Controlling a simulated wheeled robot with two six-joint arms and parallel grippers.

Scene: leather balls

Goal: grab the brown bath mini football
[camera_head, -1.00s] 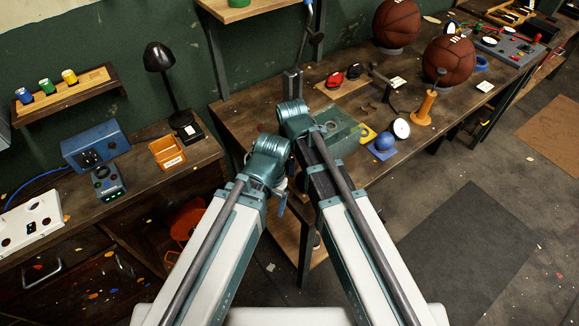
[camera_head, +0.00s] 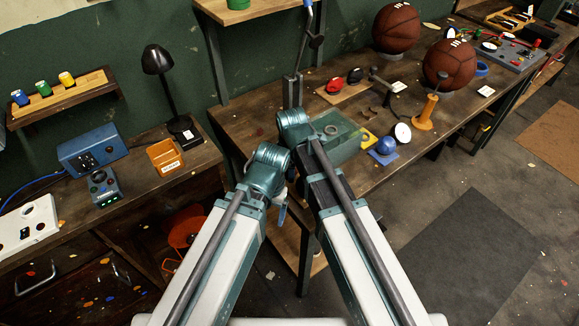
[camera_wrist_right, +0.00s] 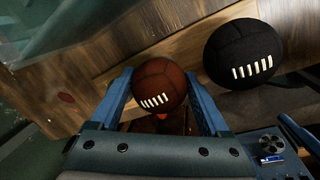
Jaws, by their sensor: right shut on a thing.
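A small brown ball with white lacing (camera_wrist_right: 160,85) sits between the two blue fingers of my right gripper (camera_wrist_right: 159,76) in the right wrist view. The fingers touch it on both sides and are shut on it.
Two larger brown balls, one at the back (camera_head: 397,27) and one nearer (camera_head: 449,63), stand on the wooden workbench (camera_head: 240,125). An orange stand (camera_head: 427,108) and a blue dome (camera_head: 385,146) are near its front. Dark floor lies right.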

